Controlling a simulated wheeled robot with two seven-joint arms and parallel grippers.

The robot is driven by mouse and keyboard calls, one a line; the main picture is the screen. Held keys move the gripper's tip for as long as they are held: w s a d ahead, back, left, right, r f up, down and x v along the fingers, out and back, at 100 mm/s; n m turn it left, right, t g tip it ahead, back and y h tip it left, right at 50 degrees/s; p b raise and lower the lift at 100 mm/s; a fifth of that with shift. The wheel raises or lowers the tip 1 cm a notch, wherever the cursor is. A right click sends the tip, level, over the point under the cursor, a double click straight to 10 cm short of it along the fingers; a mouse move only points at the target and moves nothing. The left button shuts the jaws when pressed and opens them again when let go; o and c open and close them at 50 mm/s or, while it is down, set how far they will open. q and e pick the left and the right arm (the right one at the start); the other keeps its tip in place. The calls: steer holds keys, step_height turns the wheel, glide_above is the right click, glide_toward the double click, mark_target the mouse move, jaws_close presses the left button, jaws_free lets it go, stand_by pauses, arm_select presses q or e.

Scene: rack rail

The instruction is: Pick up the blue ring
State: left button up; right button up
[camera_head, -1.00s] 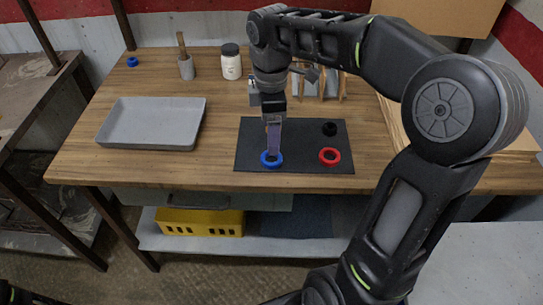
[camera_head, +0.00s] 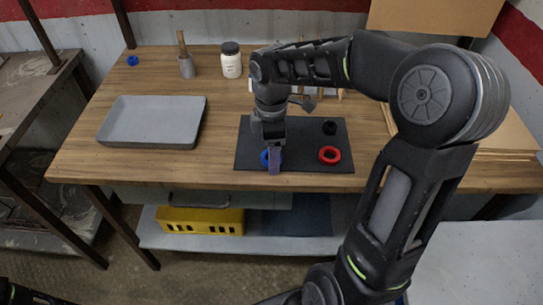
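The blue ring (camera_head: 264,157) lies on the black mat (camera_head: 250,136), near its front left. My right gripper (camera_head: 274,167) points down over the blue ring and covers much of it. One finger shows in front of the ring; the other finger is hidden, so I cannot tell whether the gripper is open or shut. A red ring (camera_head: 329,155) lies on the mat to the right, and a black ring (camera_head: 329,128) lies behind it. My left gripper is not in view.
A grey tray (camera_head: 152,144) stands on the wooden table to the left. A small blue object (camera_head: 132,60), a grey cup (camera_head: 186,67) and a white jar (camera_head: 231,66) stand at the back. A yellow crate (camera_head: 200,221) sits on the shelf below.

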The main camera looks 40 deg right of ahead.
steer(key=shift+c, duration=0.4)
steer(key=c, duration=1.4)
